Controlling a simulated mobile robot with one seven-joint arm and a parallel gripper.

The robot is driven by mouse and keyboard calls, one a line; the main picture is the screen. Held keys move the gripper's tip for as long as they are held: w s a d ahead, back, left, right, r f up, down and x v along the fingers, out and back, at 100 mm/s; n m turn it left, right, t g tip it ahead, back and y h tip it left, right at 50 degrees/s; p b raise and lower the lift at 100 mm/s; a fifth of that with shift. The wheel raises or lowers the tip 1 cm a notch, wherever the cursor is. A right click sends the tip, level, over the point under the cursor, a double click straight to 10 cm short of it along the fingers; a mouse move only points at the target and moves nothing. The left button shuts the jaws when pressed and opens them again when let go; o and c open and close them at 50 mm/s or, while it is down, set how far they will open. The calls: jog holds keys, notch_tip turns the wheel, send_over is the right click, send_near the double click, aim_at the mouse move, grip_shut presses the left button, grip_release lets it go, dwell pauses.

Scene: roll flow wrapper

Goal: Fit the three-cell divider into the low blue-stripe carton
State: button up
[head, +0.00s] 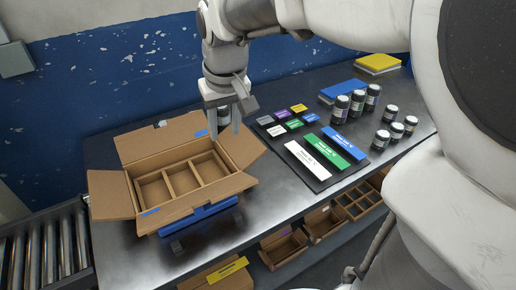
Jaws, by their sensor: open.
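The low carton (134,192) stands on the table at the left with its flaps spread outward. Short blue stripes show on its far and near sides. A three-cell cardboard divider (168,184) is inside the carton, its cells side by side and empty. It looks roughly level and lies below the carton's rim; whether it touches the floor cannot be seen. My gripper (224,122) points down over the carton's far right corner, open, with its fingers apart.
A blue stand (205,212) is under the carton's near side. A dark mat (318,184) to the right holds coloured cards and long labels. Dark jars (357,103) stand farther right. Small cartons (283,247) sit on a lower shelf. A roller conveyor (45,245) is at left.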

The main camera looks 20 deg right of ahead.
jog(key=s+d+m+t, duration=0.1)
jog(key=s+d+t, duration=0.1)
jog(key=s, duration=1.4)
jog(key=shift+d+t, duration=0.4)
jog(key=shift+d, duration=0.45)
jog(key=shift+s+r, duration=0.1)
jog(key=shift+r, duration=0.05)
